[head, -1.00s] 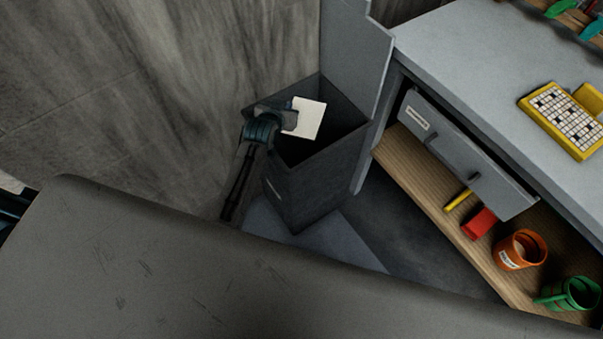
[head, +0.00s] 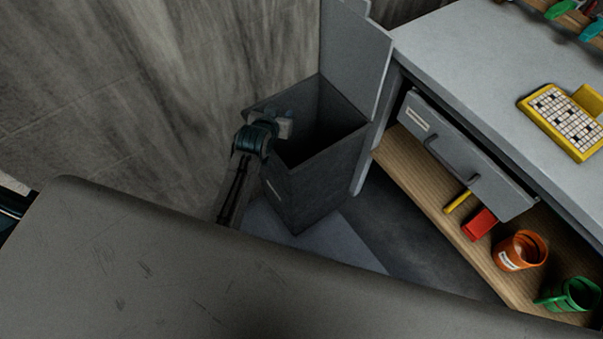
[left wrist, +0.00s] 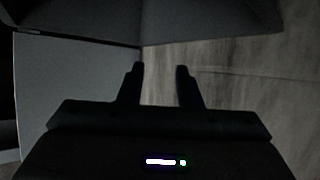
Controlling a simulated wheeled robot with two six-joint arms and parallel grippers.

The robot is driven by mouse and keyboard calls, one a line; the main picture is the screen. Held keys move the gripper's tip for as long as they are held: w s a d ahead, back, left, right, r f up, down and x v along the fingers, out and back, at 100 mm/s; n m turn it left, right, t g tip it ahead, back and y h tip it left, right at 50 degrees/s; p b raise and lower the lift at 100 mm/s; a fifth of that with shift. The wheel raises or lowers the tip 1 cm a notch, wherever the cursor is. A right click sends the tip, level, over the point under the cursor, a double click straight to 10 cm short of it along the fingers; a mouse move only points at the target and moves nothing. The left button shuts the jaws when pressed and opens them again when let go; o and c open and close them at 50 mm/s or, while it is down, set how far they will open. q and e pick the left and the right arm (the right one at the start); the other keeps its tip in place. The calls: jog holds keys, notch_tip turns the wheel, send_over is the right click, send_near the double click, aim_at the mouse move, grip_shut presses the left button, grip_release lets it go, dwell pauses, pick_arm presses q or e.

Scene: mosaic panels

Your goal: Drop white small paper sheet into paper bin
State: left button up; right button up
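The paper bin (head: 318,187) is a dark grey open-topped box standing on the floor against the grey cabinet side. My left gripper (head: 287,125) is over the left part of its opening. In the left wrist view my left gripper (left wrist: 158,72) has its two fingers apart with nothing between them. The white paper sheet is not visible in either current view; the inside of the bin is dark. My right gripper is not in view.
To the right is a grey workbench (head: 455,45) with a yellow tile panel (head: 563,120) on top. Its drawer (head: 465,160) stands partly open. A lower wooden shelf (head: 425,185) holds a red block (head: 480,223), an orange cup (head: 520,250) and a green cup (head: 570,293). A streaked wall (head: 150,90) is behind.

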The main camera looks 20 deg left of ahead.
pick_arm(q)
jog(key=v, duration=0.6)
jog(key=shift+s, duration=0.3)
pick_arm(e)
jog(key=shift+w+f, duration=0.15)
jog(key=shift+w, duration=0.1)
pick_arm(q)
jog(key=shift+r, duration=0.15)
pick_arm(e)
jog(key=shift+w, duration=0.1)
